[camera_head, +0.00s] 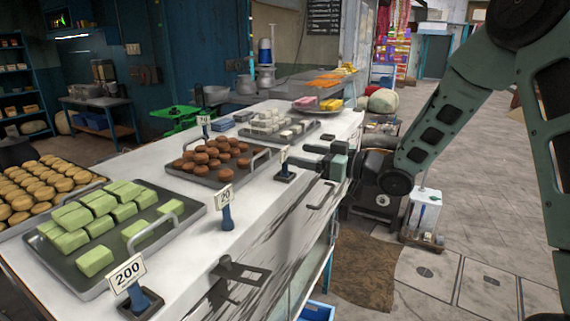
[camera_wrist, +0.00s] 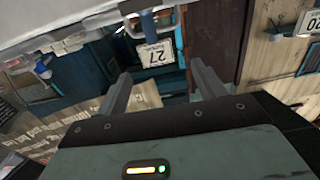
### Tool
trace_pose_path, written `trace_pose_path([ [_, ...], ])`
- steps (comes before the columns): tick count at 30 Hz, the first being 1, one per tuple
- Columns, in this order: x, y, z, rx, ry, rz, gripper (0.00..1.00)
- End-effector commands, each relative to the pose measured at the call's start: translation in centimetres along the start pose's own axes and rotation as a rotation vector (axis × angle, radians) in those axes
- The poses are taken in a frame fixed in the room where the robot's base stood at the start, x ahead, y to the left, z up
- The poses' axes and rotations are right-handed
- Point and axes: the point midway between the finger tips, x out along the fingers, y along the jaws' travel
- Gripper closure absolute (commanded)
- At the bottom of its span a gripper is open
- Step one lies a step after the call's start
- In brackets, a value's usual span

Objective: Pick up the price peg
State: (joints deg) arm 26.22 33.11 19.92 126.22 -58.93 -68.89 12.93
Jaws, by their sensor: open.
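Several price pegs, each a white number card on a blue stand, stand along the counter. The one nearest my gripper (camera_head: 308,156) is a peg (camera_head: 284,166) by the brown-pastry tray's right end, its card at a slant. In the wrist view a card reading 27 (camera_wrist: 155,54) hangs upside down just beyond and between my fingertips (camera_wrist: 160,82). My gripper is open and empty, reaching in from the right. Other pegs read 200 (camera_head: 127,275) and 20 (camera_head: 225,195); one more (camera_head: 204,124) stands farther back. Whether the fingers touch the nearest peg I cannot tell.
The white counter (camera_head: 265,205) holds a tray of green blocks (camera_head: 190,212), a tray of brown pastries (camera_head: 195,181) and a tray of pale blocks (camera_head: 300,135). Tray handles stick up near the pegs.

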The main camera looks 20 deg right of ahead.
Motion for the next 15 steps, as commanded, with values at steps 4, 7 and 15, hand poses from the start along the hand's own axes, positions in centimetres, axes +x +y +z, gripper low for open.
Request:
trace_pose_path([
  [4, 2.0, 0.0, -0.1, -0.001, 0.000, -0.001, 0.31],
  [7, 2.6, 0.0, 0.0, 0.000, 0.000, 0.001, 0.31],
  [15, 5.7, 0.2, 0.1, 0.002, -0.001, -0.001, 0.31],
])
